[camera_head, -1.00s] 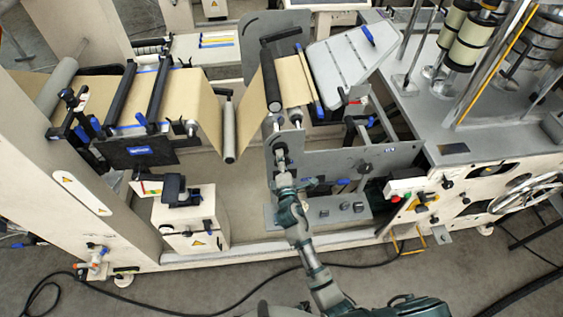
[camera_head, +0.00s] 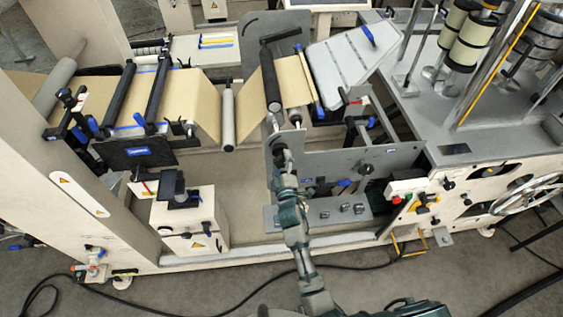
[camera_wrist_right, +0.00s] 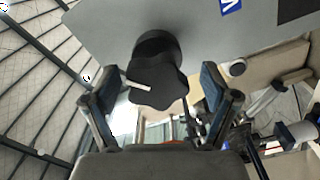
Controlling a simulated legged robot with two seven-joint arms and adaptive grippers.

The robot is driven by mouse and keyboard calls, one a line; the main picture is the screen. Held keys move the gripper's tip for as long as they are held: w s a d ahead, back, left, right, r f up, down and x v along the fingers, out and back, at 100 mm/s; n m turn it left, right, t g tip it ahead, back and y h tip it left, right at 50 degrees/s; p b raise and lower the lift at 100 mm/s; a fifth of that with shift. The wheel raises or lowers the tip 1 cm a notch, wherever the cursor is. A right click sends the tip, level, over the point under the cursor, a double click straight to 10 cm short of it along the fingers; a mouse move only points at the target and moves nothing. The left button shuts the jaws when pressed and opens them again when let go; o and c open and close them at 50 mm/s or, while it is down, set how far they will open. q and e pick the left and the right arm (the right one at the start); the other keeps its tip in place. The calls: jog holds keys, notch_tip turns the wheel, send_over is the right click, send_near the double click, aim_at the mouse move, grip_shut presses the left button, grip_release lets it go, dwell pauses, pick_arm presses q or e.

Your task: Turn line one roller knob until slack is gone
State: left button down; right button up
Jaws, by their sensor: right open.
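A black lobed knob (camera_wrist_right: 158,75) with a white mark stands out from a grey plate (camera_wrist_right: 105,30) in the right wrist view. My right gripper (camera_wrist_right: 160,92) is open, with one finger on each side of the knob and visible gaps. In the head view my right gripper (camera_head: 282,160) is at the grey side plate below the black roller (camera_head: 271,85), and it hides the knob. The brown kraft web (camera_head: 201,100) runs from the left rollers past a grey loose roller (camera_head: 228,118) to the black roller. My left gripper is not in view.
A white control box (camera_head: 188,218) stands on the base at left. A panel with coloured buttons (camera_head: 408,190) and a handwheel (camera_head: 530,193) are at right. A black cable (camera_head: 345,266) lies on the floor.

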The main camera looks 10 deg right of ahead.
jog(key=s+p, duration=0.2)
jog(key=s, duration=0.5)
jog(key=shift+a, duration=0.3)
